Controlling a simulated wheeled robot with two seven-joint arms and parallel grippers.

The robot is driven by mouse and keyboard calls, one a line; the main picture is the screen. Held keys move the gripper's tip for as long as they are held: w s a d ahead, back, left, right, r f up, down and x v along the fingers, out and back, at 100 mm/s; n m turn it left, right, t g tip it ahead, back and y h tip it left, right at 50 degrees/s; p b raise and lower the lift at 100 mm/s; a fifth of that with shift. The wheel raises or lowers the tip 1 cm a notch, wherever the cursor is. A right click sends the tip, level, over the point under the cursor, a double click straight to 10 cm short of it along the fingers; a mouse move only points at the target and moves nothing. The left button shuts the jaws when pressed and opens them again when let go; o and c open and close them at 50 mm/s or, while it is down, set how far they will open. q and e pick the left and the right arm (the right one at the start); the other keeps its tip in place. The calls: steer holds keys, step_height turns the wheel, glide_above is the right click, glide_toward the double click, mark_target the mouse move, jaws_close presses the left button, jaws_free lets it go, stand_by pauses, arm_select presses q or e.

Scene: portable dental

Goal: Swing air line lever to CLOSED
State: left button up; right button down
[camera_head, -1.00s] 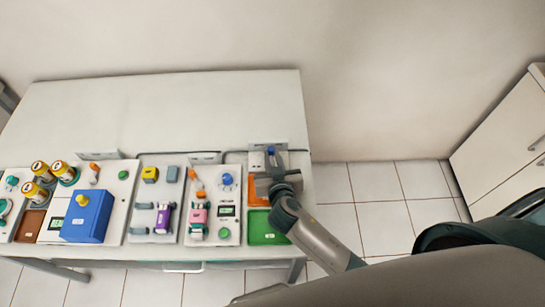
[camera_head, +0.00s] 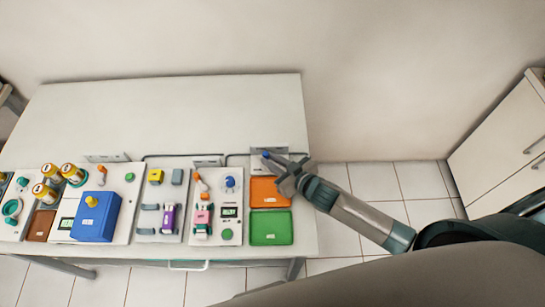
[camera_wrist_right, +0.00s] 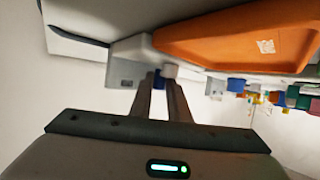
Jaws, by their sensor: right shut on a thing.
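A small grey box (camera_head: 258,168) stands at the table's back right edge, behind the orange tray. A blue lever handle (camera_head: 266,156) shows at this box and seems to be the air line lever. My right gripper (camera_head: 279,161) reaches in from the right and is shut on the blue handle. In the right wrist view the gripper's fingers (camera_wrist_right: 166,92) close around the blue piece (camera_wrist_right: 159,79), beside a pale round knob. The fingers hide part of the lever, and I cannot read its markings. My left gripper is not in view.
The orange tray (camera_head: 264,199) and green tray (camera_head: 271,240) lie just in front of the box. To the left are panels with knobs, orange levers and a blue box (camera_head: 97,220). A cable runs along the back. The table's rear (camera_head: 170,110) is clear.

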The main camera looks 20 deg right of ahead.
steer(key=shift+f+n+g+y, duration=0.15)
steer(key=shift+n+g+y, duration=0.45)
steer(key=shift+n+y, duration=0.35)
steer(key=shift+a, duration=0.1)
steer(key=c, duration=1.7)
jaws_free()
steer(key=shift+o, duration=0.2)
steer(key=shift+r+p, duration=0.2)
steer(key=shift+p, duration=0.15)
